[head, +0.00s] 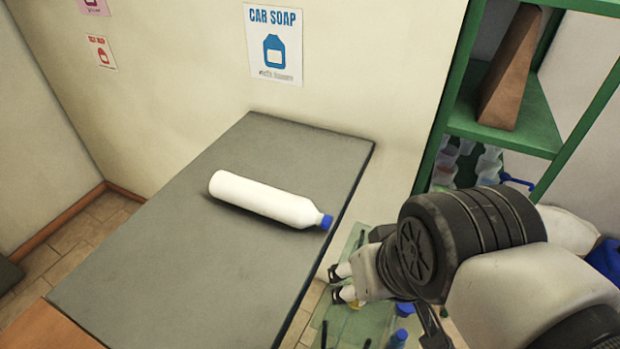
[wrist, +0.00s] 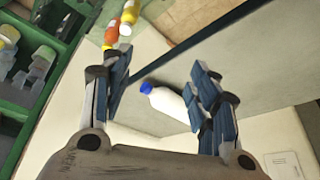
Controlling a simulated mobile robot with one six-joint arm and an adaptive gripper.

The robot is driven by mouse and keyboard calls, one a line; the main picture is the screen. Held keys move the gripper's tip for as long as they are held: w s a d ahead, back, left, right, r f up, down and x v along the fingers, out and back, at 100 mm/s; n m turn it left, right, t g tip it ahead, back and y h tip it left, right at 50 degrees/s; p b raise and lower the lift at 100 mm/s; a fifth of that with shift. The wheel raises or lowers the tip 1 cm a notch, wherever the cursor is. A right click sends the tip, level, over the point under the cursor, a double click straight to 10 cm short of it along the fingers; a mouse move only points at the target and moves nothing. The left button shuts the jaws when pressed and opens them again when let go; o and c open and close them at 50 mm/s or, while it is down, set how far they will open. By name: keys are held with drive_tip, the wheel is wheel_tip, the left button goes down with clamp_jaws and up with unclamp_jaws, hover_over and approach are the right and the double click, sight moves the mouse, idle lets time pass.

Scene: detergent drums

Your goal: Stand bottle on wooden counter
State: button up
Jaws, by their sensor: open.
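A white bottle (head: 258,199) with a blue cap lies on its side on the grey counter top, its cap near the right edge. The wooden counter seems to be the orange-brown surface (head: 45,330) at the bottom left of the head view; only a corner shows. My gripper (head: 340,282) is open and empty, to the right of the grey counter and apart from the bottle. In the wrist view the bottle (wrist: 168,103) shows beyond and between the spread fingers of my gripper (wrist: 160,82), its far end partly hidden by the right finger.
A green shelf (head: 505,115) with a brown wedge-shaped object and several bottles stands at the right. A pale green surface (head: 365,305) with a blue-capped container is below my gripper. A wall with a car soap poster (head: 274,45) stands behind. The grey top (head: 190,270) is otherwise clear.

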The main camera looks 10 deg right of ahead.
drive_tip(key=o, duration=0.4)
drive_tip(key=w+a+r+m+g+y+p, duration=0.1)
drive_tip(key=w+a+r+m+y+p, duration=0.1)
drive_tip(key=w+a+m+y+p, duration=0.1)
drive_tip(key=w+a+m+p, duration=0.1)
drive_tip(key=w+m, duration=0.1)
drive_tip(key=shift+w+a+r+g+p, duration=0.25)
drive_tip(key=shift+w+r+g+p, duration=0.05)
drive_tip(key=shift+w+p, duration=0.05)
drive_tip(key=shift+o, duration=1)
drive_tip(key=w+a+m+y+p, duration=0.1)
drive_tip(key=w+m+y+p, duration=0.2)
drive_tip(key=w+m, duration=0.5)
drive_tip(key=shift+w+a+r+p, duration=0.3)
drive_tip(key=shift+a+r+p, duration=0.1)
drive_tip(key=shift+p, duration=0.5)
drive_tip(key=m+t+y+p, duration=0.15)
drive_tip(key=m+p, duration=0.35)
drive_tip(key=m, duration=0.7)
approach(279, 194)
drive_tip(key=shift+t+h, duration=0.25)
drive_tip(key=shift+t, duration=0.1)
drive_tip(key=x, duration=0.8)
drive_tip(key=shift+a+f+b, duration=0.25)
drive_tip(key=shift+a+b, duration=0.15)
drive_tip(key=shift+a, duration=0.05)
drive_tip(key=shift+a+x, duration=0.15)
drive_tip(key=shift+x, duration=1.25)
drive_tip(key=shift+a+x, duration=0.15)
drive_tip(key=shift+x, duration=1.3)
